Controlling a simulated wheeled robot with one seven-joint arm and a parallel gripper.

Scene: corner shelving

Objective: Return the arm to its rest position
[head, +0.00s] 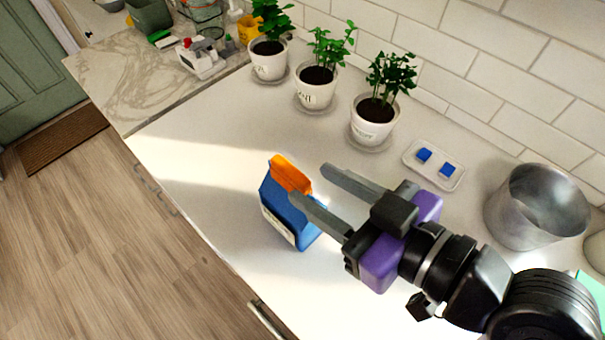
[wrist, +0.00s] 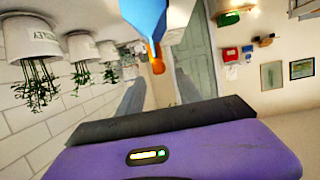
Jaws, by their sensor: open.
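My gripper (head: 309,183) is open over the counter, its two grey fingers apart and pointing left. A blue container with an orange top (head: 280,215) stands upright at the fingertips. The near finger overlaps its right edge in the head view; I cannot tell whether they touch. The wrist view, which is upside down, shows the blue container (wrist: 146,14) with its orange tip between the fingers (wrist: 158,92). My arm reaches in from the lower right of the head view.
Three potted plants (head: 316,88) line the tiled wall. A white tray (head: 434,178) with two blue blocks and a metal pot (head: 515,215) stand right of them. Cleaning items (head: 203,62) sit at the back left. The counter's front left is clear.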

